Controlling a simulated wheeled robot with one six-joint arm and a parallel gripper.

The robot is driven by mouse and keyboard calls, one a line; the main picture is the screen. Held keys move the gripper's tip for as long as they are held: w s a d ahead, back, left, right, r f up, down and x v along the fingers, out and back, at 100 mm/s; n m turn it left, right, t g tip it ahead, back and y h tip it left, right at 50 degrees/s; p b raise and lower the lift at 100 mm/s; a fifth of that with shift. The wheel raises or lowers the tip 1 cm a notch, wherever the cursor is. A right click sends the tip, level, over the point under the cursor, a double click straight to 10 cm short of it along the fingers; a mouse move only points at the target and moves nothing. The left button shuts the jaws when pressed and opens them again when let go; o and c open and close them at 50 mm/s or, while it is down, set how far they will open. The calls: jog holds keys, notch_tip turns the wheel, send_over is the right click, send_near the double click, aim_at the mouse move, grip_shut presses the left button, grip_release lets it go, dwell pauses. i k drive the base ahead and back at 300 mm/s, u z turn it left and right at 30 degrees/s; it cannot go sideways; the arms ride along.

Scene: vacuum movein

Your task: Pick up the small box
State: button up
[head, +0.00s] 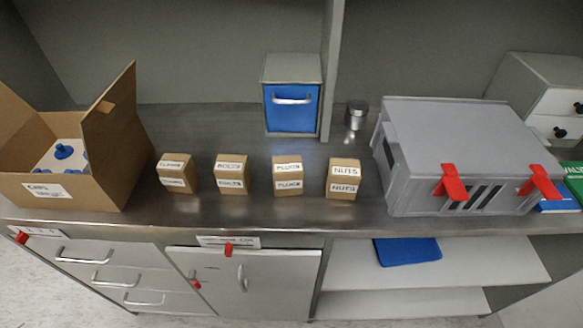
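Several small brown cardboard boxes stand in a row on the metal counter (230,212). From left to right they are one with a label I cannot read surely, perhaps "CLAMPS" (177,174), one labelled "BOLTS" (231,175), one that seems to read "FLUXES" (288,177), and one labelled "NUTS" (343,179). They stand upright with gaps between them. Nothing covers them. Which one the task means cannot be told from the picture. My gripper is not in view.
An open carton (95,185) with blue-capped items stands left. A grey case (440,130) with red latches stands right. A blue-fronted drawer box (291,105) and a metal can (355,115) stand behind. Drawers, a cupboard (220,285) and an open shelf (400,278) lie below the counter.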

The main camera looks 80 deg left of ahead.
aim_at(344, 177)
jog(key=u, duration=2.7)
jog(key=i, duration=0.15)
jog(key=z, duration=0.25)
